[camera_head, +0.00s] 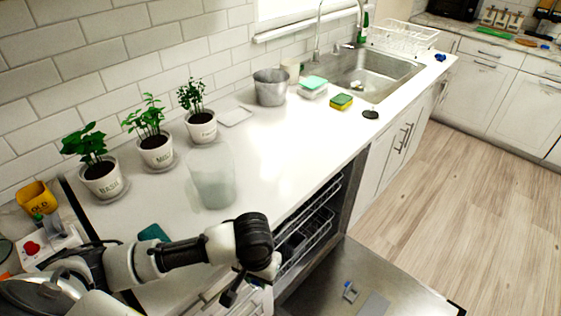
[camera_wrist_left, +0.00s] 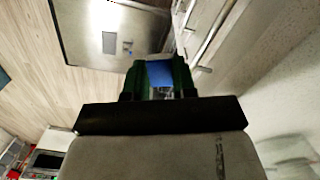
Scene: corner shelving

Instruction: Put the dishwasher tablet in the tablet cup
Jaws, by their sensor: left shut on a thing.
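The head view does not show the tablet clearly. The open dishwasher door (camera_head: 330,268) lies flat to the right of the gripper. A small grey and blue fitting (camera_head: 350,291), which looks like the tablet cup, is on the door, apart from the gripper. A flat grey panel (camera_head: 375,303) is beside it. My right gripper is not in view.
A dish rack (camera_head: 310,235) sits inside the dishwasher. The counter (camera_head: 275,150) above holds a clear container (camera_head: 212,178), potted herbs (camera_head: 156,149) and a metal pot (camera_head: 271,87). The wooden floor (camera_head: 460,200) is clear.

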